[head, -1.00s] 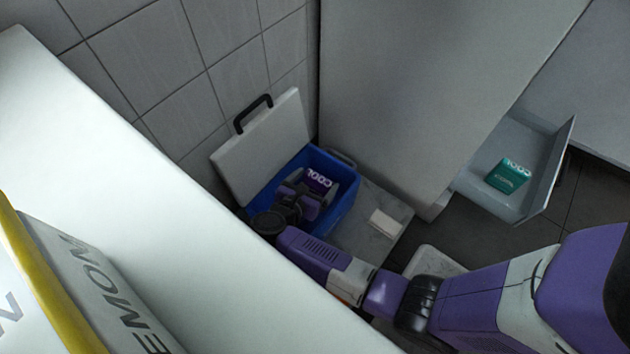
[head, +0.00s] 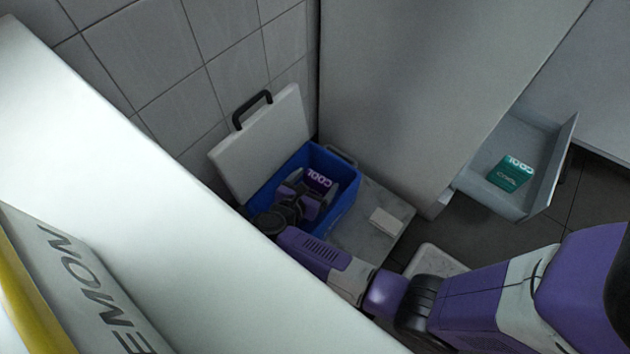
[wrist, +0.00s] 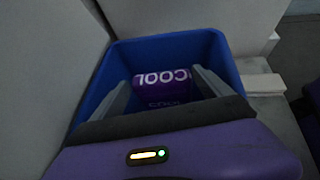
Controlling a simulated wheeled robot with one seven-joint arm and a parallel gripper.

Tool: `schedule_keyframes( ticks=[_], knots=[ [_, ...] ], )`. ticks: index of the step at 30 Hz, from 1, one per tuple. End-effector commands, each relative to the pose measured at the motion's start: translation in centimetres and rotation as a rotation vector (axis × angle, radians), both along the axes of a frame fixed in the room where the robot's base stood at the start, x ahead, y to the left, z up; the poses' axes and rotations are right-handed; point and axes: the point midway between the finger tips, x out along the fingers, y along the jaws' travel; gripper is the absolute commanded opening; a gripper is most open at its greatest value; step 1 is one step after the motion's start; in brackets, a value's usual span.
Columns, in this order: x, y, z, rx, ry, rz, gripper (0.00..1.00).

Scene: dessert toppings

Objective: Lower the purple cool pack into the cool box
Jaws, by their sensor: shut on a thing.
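The purple cool pack (head: 319,180) with white COOL lettering is between the fingers of my gripper (wrist: 163,90). It also shows in the wrist view (wrist: 163,83). The gripper is shut on it. The cool box (head: 347,208) is blue and open, with its white lid (head: 262,147) tilted back against the tiled wall. In the wrist view the box walls (wrist: 222,50) surround the pack on the visible sides. The pack is inside the box opening. Its underside and the box floor are hidden, so I cannot tell whether it touches the bottom.
A teal cool pack (head: 511,172) lies in an open grey drawer (head: 537,190) on the right. A small white block (head: 386,220) rests on the grey slab beside the box. A white surface (head: 150,190) runs along the left. A tall pale panel (head: 400,90) stands behind the box.

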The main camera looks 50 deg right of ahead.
Motion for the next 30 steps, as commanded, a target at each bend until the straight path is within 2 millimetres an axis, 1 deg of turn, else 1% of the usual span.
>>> schedule_keyframes(
  ticks=[20, 26, 27, 28, 29, 30],
  knots=[
    [0.06, -0.01, -0.89, -0.001, -0.002, 0.0, 0.16],
    [0.05, -0.02, -0.85, -0.001, -0.002, 0.0, 0.16],
    [0.06, -0.02, -0.84, -0.001, -0.002, 0.0, 0.91],
    [0.06, -0.02, -0.84, -0.001, -0.002, 0.0, 0.96],
    [0.05, -0.02, -0.85, -0.001, -0.002, 0.0, 1.0],
    [0.05, -0.02, -0.85, -0.001, -0.002, 0.0, 1.0]
  ],
)
